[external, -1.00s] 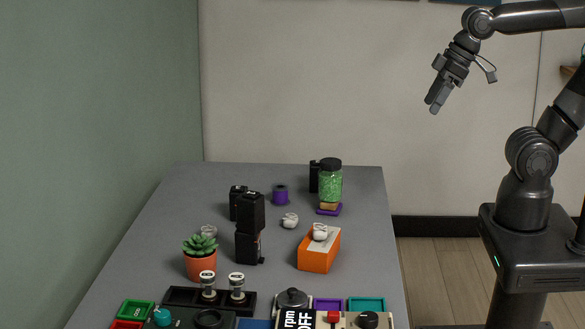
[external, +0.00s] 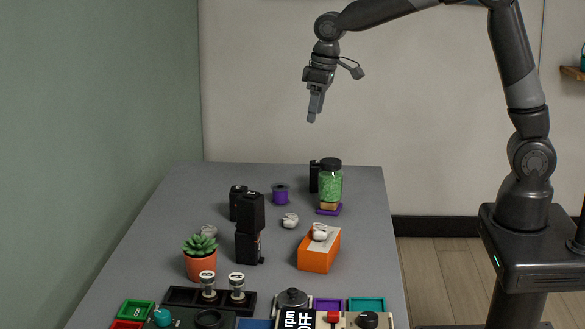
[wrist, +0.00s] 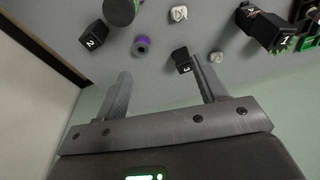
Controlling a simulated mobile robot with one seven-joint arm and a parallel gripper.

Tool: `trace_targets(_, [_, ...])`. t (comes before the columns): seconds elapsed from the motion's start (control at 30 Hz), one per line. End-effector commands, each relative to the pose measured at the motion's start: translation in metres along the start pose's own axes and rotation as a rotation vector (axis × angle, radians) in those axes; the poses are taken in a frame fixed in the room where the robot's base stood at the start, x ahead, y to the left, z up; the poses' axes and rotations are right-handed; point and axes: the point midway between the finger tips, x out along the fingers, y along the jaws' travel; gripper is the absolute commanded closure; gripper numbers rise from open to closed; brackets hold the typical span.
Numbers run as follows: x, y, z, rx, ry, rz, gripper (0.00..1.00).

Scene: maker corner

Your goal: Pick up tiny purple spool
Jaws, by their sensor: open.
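The tiny purple spool (external: 280,194) stands on the grey table, toward its far end. In the wrist view the purple spool (wrist: 141,45) lies beyond my fingertips, between them and a little above in the picture. My gripper (external: 311,118) hangs above the far end of the table, clear of everything, pointing down. Its two fingers are apart and empty in the wrist view (wrist: 160,75).
A green-filled jar (external: 329,182) stands right of the spool, with a black block (external: 314,177) behind it. A white knotted piece (external: 290,220) lies in front. Black blocks (external: 250,228), a plant (external: 199,258) and an orange box (external: 319,250) stand nearer.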

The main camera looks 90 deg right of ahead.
Motion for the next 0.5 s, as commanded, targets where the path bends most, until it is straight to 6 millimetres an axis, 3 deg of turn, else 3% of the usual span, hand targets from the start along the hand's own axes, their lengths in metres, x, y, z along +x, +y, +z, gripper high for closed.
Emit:
trace_targets(0.2, [0.067,0.026,-0.046,0.035,-0.070,0.004,0.35])
trace_targets(0.5, [0.158,0.059,-0.083,0.074,-0.148,0.006,0.35])
